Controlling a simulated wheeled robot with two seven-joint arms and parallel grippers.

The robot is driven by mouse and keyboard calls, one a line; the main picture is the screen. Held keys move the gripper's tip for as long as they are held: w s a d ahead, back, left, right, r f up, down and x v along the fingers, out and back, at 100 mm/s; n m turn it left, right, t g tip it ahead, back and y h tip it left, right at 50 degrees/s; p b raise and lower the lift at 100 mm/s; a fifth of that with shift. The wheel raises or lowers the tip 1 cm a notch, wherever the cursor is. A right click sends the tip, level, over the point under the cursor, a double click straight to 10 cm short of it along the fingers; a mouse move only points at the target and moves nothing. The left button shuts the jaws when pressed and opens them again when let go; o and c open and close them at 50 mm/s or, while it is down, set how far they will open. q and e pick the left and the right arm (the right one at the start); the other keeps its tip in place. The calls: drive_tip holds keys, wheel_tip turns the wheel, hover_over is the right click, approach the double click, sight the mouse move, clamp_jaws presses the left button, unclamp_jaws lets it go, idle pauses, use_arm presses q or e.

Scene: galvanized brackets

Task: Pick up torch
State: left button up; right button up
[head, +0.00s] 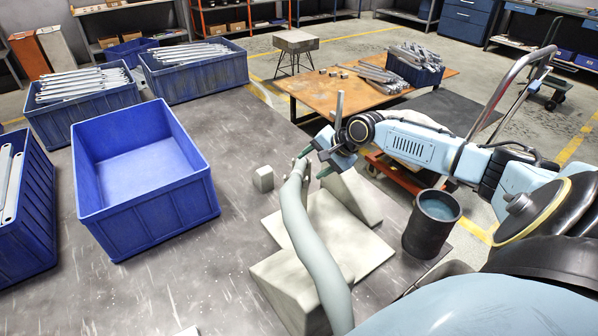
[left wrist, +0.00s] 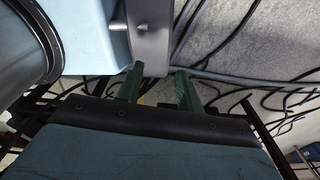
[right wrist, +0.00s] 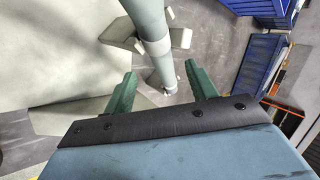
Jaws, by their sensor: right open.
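A thick, bent, grey-green tube (head: 305,240), the only torch-like thing I see, rises from the bottom of the head view over a pale block stand (head: 360,248). In the right wrist view the tube (right wrist: 153,40) runs down from the top, with light bands, to between and beyond the green fingers. My right gripper (head: 313,165) is at the tube's upper end, its fingers apart; it also shows in the right wrist view (right wrist: 160,88). I cannot tell whether a finger touches the tube. My left gripper (left wrist: 159,88) shows only in its wrist view, fingers apart and empty.
An empty blue bin (head: 140,165) stands left on the grey table (head: 190,285). Other blue bins (head: 85,108) hold long metal parts. A small pale block (head: 263,179) lies near the tube's end. A dark cup (head: 430,232) stands right of the stand. The table's front left is mostly clear.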

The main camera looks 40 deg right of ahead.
sight(301, 171)
drive_tip(key=shift+w+a+f, duration=0.2)
drive_tip(key=shift+w+f, duration=0.15)
drive_tip(key=shift+f, duration=0.05)
drive_tip(key=b+x, duration=0.1)
drive_tip(key=x, duration=0.3)
drive_tip(key=shift+w+a+f, duration=0.15)
drive_tip(key=shift+f, duration=0.15)
use_arm(q)
drive_tip(key=shift+a+f, duration=0.7)
drive_tip(key=shift+a, duration=0.2)
use_arm(e)
drive_tip(key=shift+w, duration=0.1)
drive_tip(key=c, duration=1.1)
